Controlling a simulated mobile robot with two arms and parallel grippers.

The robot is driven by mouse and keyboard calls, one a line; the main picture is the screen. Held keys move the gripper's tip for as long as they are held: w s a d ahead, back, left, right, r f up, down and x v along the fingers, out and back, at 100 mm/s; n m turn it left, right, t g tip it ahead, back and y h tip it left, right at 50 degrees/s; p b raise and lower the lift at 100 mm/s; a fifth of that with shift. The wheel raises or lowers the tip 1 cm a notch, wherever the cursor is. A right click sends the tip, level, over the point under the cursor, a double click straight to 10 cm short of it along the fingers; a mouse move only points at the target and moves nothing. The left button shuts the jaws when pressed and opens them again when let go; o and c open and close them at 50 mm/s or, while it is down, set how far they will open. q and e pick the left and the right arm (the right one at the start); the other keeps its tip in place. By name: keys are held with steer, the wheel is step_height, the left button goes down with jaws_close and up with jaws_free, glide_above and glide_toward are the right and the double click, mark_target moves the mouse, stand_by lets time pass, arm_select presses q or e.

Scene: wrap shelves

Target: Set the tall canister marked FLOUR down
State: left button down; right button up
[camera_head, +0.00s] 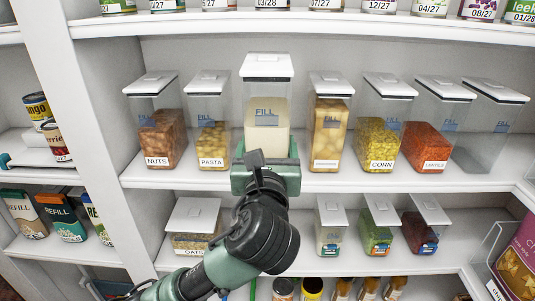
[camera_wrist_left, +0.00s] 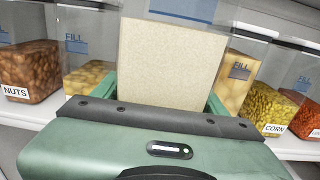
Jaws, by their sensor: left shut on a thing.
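The tall canister (camera_head: 266,115) is clear with a white lid, and pale powder fills its lower part. It stands upright in the middle of the shelf row, between the pasta canister and a canister of pale yellow pieces. My left gripper (camera_head: 266,167) is shut on its lower part and hides its base and any label there. In the left wrist view the canister (camera_wrist_left: 170,62) is between the green fingers. I cannot tell whether its base touches the shelf. My right gripper is not in view.
Canisters of nuts (camera_head: 161,138) and pasta (camera_head: 212,142) stand to the left. To the right are the pale yellow one (camera_head: 327,129), corn (camera_head: 378,138), lentils (camera_head: 428,138) and an empty one (camera_head: 482,137). The shelf (camera_head: 350,181) has a narrow bare front edge. An oats container (camera_head: 195,225) stands below.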

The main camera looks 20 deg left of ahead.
arm_select(q)
steer(key=p+x, duration=0.3)
steer(key=x, duration=1)
steer(key=shift+w+f+p, duration=0.15)
steer(key=shift+f+p, duration=0.75)
steer(key=shift+f, duration=1.8)
steer(key=shift+w+f+p, duration=0.2)
steer(key=shift+f+p, duration=0.25)
steer(key=shift+f, duration=0.25)
steer(key=shift+c, duration=0.7)
jaws_free()
steer(key=shift+f, duration=0.25)
steer(key=shift+s, duration=0.15)
